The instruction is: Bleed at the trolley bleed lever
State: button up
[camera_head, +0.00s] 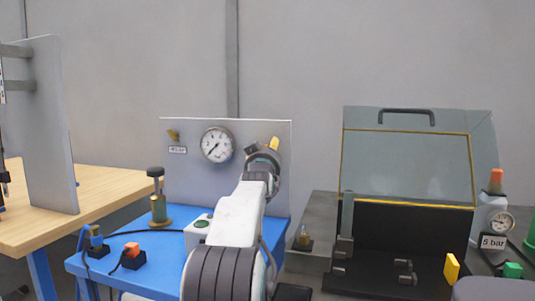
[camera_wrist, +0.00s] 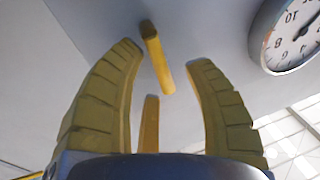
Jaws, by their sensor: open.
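A yellow lever (camera_wrist: 158,62) sticks out from the grey panel in the wrist view. Its darker end is at the panel. My gripper (camera_wrist: 164,58) is open around it, with a curved finger on each side and clear gaps to both. In the head view my gripper (camera_head: 262,158) is at the panel (camera_head: 210,190), just right of the round gauge (camera_head: 216,145). It hides the panel behind it. A yellow piece shows at its top right; I cannot tell whether this is the lever or a finger.
A brass valve with a dark knob (camera_head: 156,190) stands on the blue trolley (camera_head: 125,245). A clear-covered black case (camera_head: 400,245) stands right, a wooden table (camera_head: 100,190) left.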

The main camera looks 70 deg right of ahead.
jog(key=v, duration=1.2)
dwell(0.4)
jog(key=shift+s, duration=0.1)
dwell(0.5)
jog(key=w+a+n+t+y+p, duration=0.35)
jog(key=w+a+p, duration=0.45)
jog(key=w, duration=0.4)
jog(key=w+a+f+n+t+y+p, duration=0.1)
jog(key=w+a+n+y+p, duration=0.2)
jog(key=a, duration=0.5)
jog(key=w+a+f+n+t+y+p, duration=0.1)
jog(key=w+a+y+p, duration=0.35)
jog(key=a, duration=0.45)
jog(key=s+a+f+n+g+y+p, duration=0.1)
jog(key=s+a+n+g+y+p, duration=0.3)
jog(key=a, duration=0.7)
jog(key=s+a+n+t+y+p, duration=0.1)
jog(key=a+n+y+p, duration=0.1)
jog(key=a+p, duration=0.65)
jog(key=s+a+n+g+y, duration=0.1)
jog(key=s+a+n+g, duration=0.1)
jog(key=s+a, duration=0.5)
jog(key=shift+a+f+y+p, duration=0.25)
jog(key=shift+a+y+p, duration=0.2)
jog(key=shift+a, duration=0.1)
